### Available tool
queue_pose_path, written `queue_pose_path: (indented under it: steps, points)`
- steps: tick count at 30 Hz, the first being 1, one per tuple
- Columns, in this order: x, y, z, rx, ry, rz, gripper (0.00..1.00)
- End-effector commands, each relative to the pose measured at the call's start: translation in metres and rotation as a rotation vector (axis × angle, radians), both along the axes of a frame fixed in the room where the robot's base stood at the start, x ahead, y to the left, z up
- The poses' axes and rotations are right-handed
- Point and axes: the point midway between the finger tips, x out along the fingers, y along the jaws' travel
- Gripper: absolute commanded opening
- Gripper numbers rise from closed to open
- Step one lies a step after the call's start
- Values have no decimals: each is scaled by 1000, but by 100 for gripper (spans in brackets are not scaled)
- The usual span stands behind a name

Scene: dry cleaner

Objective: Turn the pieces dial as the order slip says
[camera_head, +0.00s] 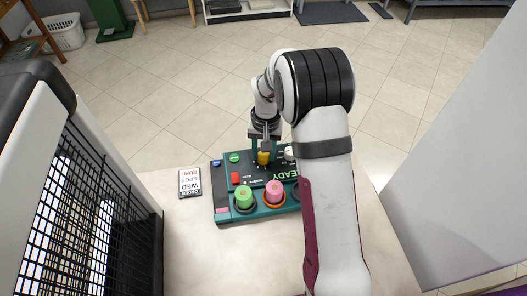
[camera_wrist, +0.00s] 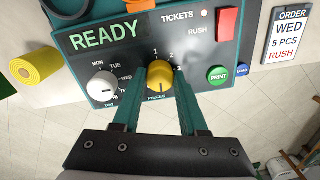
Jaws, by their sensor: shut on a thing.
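The control panel (camera_head: 224,207) lies on the counter, its display reading READY. The yellow pieces dial (camera_wrist: 160,75) is on its face, with 1, 2 and 3 printed around its upper right; other numbers are hidden by my fingers. A pale mark shows on the dial's lower side, but its exact setting is unclear. My gripper (camera_wrist: 160,88) is shut on this dial, one finger on each side. In the head view my gripper (camera_head: 264,150) is over the panel's far part. The order slip (camera_wrist: 287,38) reads WED, 5 PCS, RUSH; it lies left of the panel in the head view (camera_head: 190,182).
The white day dial (camera_wrist: 102,86) is close beside one finger. A red RUSH switch (camera_wrist: 227,22), green PRINT button (camera_wrist: 217,75) and blue button (camera_wrist: 242,70) are nearby. Green (camera_head: 244,196) and pink (camera_head: 274,192) rolls stand on the panel's near side. A black grid (camera_head: 88,215) rises at left.

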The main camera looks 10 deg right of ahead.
Motion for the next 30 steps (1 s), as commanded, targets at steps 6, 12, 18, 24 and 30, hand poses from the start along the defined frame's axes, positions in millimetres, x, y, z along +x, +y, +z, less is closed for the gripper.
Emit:
queue_pose_path:
  steps: [6,12,18,24,30]
  points:
    - [-1,0,0,1,2,55,0]
    - [-1,0,0,1,2,73,0]
    - [-1,0,0,1,2,73,0]
    - [-1,0,0,1,2,73,58]
    - [0,0,0,0,1,73,72]
